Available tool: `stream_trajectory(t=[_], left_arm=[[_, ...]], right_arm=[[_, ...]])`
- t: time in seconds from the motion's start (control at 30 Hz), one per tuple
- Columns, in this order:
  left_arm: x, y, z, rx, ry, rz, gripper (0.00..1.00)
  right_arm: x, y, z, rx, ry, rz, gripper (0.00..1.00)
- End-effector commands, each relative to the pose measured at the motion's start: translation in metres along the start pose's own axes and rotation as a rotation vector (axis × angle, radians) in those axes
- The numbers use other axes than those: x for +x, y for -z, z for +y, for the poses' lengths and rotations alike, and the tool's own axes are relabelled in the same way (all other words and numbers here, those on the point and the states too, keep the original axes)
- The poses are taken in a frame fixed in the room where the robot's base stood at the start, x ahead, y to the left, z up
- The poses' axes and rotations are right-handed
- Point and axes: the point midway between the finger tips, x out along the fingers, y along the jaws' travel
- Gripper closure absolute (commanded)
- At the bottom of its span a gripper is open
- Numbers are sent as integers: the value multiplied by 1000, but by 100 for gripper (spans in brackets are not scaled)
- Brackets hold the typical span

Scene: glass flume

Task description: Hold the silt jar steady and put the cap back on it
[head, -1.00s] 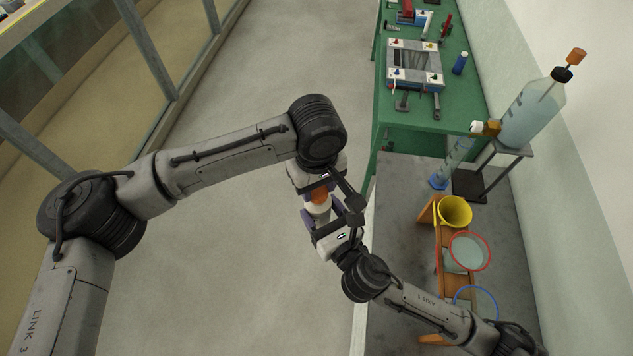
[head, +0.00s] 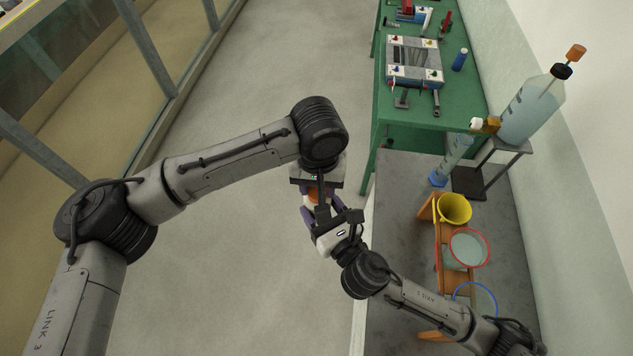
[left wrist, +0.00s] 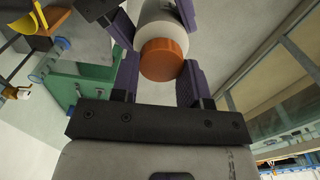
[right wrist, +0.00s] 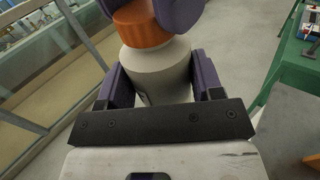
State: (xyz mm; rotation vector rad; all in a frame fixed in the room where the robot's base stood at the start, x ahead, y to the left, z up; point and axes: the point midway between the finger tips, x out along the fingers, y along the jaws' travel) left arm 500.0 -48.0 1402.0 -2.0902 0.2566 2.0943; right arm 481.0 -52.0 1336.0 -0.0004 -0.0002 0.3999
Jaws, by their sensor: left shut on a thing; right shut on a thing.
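The silt jar (right wrist: 160,72) is a pale grey-white round jar, seen best in the right wrist view. My right gripper (right wrist: 164,84) is shut on its body, one purple finger on each side. The orange cap (right wrist: 142,24) sits at the jar's mouth end, in line with it. My left gripper (left wrist: 160,76) is shut on the cap, which shows between its purple fingers in the left wrist view (left wrist: 164,60). Cap and jar look in contact; I cannot tell whether the thread is engaged. In the head view the grippers hide most of the jar, and a little orange cap (head: 312,197) shows.
The grippers meet over open floor, left of a grey bench (head: 395,215). On it are a wooden rack with a yellow funnel (head: 454,209) and a red-rimmed container (head: 468,248). A large bottle (head: 531,110) stands behind. A green table (head: 425,115) is farther back; a glass flume is left.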

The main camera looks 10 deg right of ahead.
Motion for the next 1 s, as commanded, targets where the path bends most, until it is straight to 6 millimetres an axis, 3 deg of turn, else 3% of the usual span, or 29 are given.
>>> stream_trajectory(t=[1.0], left_arm=[[1, -10, 6, 2102, 2, 2, 80]], right_arm=[[0, 0, 0, 0, 0, 1, 100]])
